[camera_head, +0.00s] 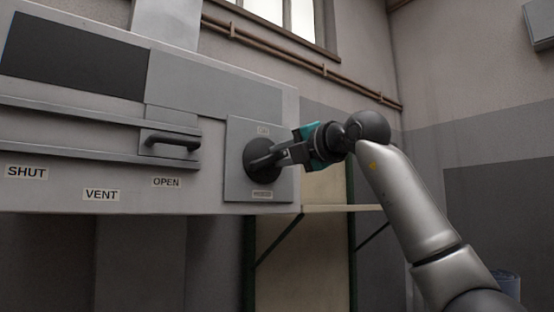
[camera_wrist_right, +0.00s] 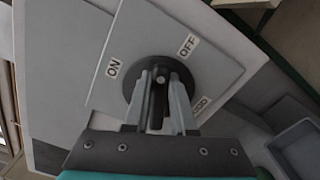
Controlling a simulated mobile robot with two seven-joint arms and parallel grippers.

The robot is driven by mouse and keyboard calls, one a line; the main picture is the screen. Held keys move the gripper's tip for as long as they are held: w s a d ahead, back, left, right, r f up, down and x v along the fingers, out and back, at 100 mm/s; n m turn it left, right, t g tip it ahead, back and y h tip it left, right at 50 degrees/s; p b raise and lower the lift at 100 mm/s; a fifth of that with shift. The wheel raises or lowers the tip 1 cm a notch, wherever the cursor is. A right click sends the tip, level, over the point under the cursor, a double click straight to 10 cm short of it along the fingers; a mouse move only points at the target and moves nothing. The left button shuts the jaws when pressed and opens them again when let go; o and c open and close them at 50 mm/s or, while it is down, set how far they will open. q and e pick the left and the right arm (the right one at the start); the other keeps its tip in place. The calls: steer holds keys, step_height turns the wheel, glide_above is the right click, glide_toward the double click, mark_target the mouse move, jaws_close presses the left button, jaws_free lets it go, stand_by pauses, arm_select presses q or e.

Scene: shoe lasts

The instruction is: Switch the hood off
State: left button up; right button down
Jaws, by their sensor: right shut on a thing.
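A dark round knob (camera_head: 258,158) with a raised grip bar sits on a light square plate (camera_head: 238,185) at the right end of the grey hood front. In the right wrist view the knob (camera_wrist_right: 134,84) has an ON label (camera_wrist_right: 113,68) to its upper left and an OFF label (camera_wrist_right: 188,45) to its upper right. My right gripper (camera_head: 280,155) is shut on the knob's bar, seen also between the fingers in the wrist view (camera_wrist_right: 160,100). The fingers partly hide the knob. My left gripper is out of view.
Left of the plate, a dark handle (camera_head: 172,140) sits on the hood front above SHUT (camera_head: 26,172), VENT (camera_head: 101,195) and OPEN (camera_head: 166,182) labels. A shelf (camera_head: 340,208) on green brackets is below and right. Pipes (camera_head: 300,62) run along the wall behind.

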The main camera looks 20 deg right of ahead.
steer(key=m+b, duration=0.1)
steer(key=m, duration=0.1)
steer(key=f+m, duration=0.1)
steer(key=m, duration=0.1)
steer(key=shift+d+m+b, duration=0.15)
steer(key=shift+m+b, duration=0.25)
stand_by(0.4)
steer(key=c, duration=0.7)
jaws_free()
steer(key=shift+c, duration=0.2)
steer(key=b+v, duration=0.4)
steer(key=v, duration=1.1)
steer(key=shift+b, duration=0.35)
steer(key=shift+s, duration=0.1)
